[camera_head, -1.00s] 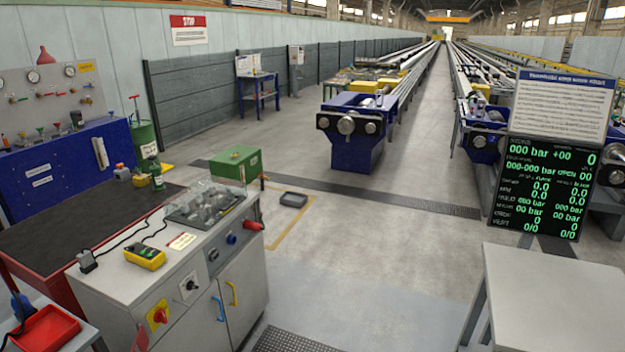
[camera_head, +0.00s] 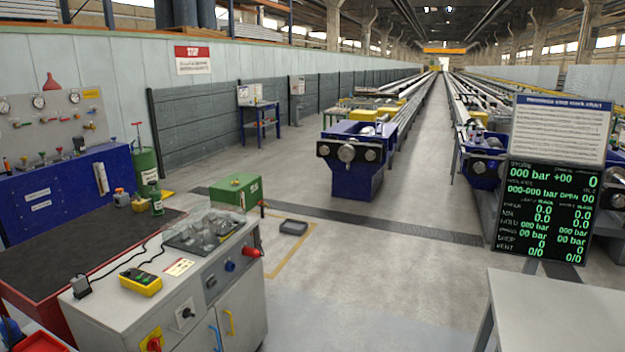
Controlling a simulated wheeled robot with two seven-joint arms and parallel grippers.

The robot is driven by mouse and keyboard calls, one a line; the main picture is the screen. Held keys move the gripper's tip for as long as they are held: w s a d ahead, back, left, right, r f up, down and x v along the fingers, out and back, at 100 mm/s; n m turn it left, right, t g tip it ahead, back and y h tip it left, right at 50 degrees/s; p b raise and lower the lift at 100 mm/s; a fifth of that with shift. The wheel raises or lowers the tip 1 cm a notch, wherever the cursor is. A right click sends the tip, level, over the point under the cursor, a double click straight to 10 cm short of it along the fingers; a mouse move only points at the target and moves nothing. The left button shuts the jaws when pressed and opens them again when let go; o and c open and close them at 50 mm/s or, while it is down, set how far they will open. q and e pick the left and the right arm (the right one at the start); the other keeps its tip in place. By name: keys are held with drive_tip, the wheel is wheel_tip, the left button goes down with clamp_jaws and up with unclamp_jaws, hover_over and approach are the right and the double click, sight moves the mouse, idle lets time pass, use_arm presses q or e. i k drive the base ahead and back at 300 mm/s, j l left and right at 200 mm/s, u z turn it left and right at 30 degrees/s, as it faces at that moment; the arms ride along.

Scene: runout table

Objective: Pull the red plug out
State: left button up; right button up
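The red plug (camera_head: 251,251) sticks out of the right-hand side of the grey control cabinet (camera_head: 88,318), near its top edge. It sits in line with a blue round fitting (camera_head: 230,266) on the same face. The plug appears seated against the cabinet. Neither of my grippers shows in the head view, so nothing is seen touching the plug.
A yellow pendant (camera_head: 140,282) with a cable lies on the cabinet top. A grey table (camera_head: 560,312) stands at the lower right. Open floor (camera_head: 370,280) lies between cabinet and table. A green box (camera_head: 238,190) and a dark tray (camera_head: 293,227) are behind.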

sight(251, 252)
drive_tip(key=i, duration=1.1)
drive_tip(key=i+l+z, duration=0.2)
drive_tip(key=i, duration=0.45)
drive_tip(key=i+j+z, duration=0.25)
drive_tip(key=i, duration=0.35)
drive_tip(key=i+z, duration=0.2)
drive_tip(key=i, duration=0.5)
drive_tip(key=i+z, duration=0.1)
drive_tip(key=i, duration=0.5)
drive_tip(key=i+z, duration=0.15)
drive_tip(key=i, duration=0.45)
drive_tip(key=i+j+z, duration=0.1)
drive_tip(key=i, duration=0.5)
drive_tip(key=i+l+z, duration=0.15)
drive_tip(key=i+z, duration=0.15)
drive_tip(key=z, duration=0.15)
drive_tip(key=i+z, duration=0.3)
drive_tip(key=z, duration=0.15)
drive_tip(key=i+z, duration=0.3)
drive_tip(key=z, duration=0.15)
drive_tip(key=i+j+z, duration=0.25)
drive_tip(key=z, duration=0.15)
drive_tip(key=i+z, duration=0.25)
drive_tip(key=i+u, duration=0.1)
drive_tip(key=u, duration=1.6)
